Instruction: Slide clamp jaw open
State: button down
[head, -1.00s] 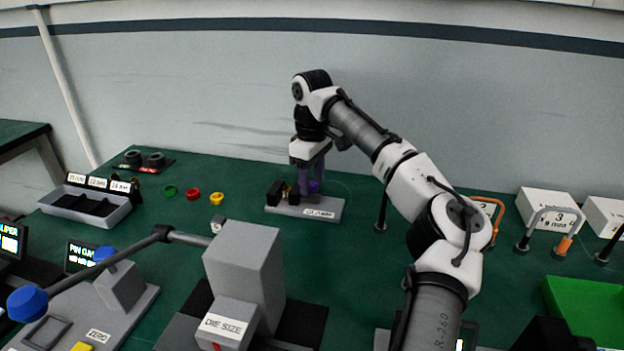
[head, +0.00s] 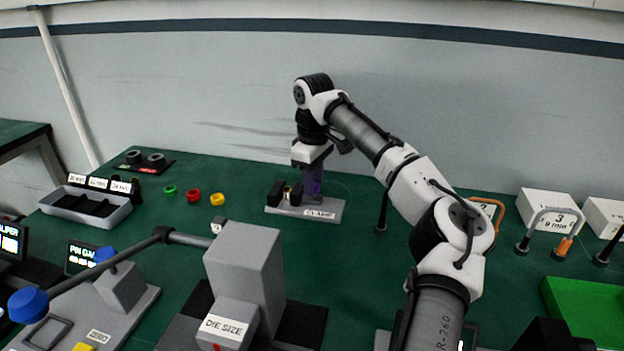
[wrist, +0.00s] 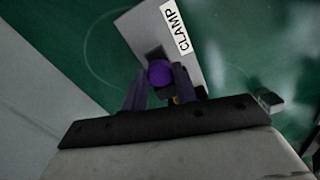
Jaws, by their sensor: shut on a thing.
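The clamp (head: 325,209) is a grey base plate with a "CLAMP" label and dark jaw blocks, on the green bench at the back middle. Two dark jaw blocks (head: 277,192) stand on its left part, with a small brass-coloured piece between them. My gripper (head: 313,190) points down at the clamp, right of the blocks. In the wrist view my gripper (wrist: 160,82) has its purple fingers on either side of a round purple knob (wrist: 159,73), shut on it. The clamp base (wrist: 140,25) also shows there; the jaws are mostly hidden behind the fingers.
Green, red and yellow rings (head: 193,196) lie left of the clamp. A grey die-size block (head: 243,265) with a long lever stands in front. Hooked gauges and white boxes (head: 548,209) are at the right. The wall is close behind.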

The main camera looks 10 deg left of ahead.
jog(key=shift+d+p, duration=0.5)
jog(key=shift+d, duration=1.45)
jog(key=c, duration=1.1)
grip_release()
jog(key=shift+d, duration=0.2)
jog(key=shift+a, duration=0.1)
jog(key=shift+r, duration=0.1)
jog(key=shift+r, duration=0.3)
notch_tip(320, 180, up, 13)
jog(key=p, duration=0.1)
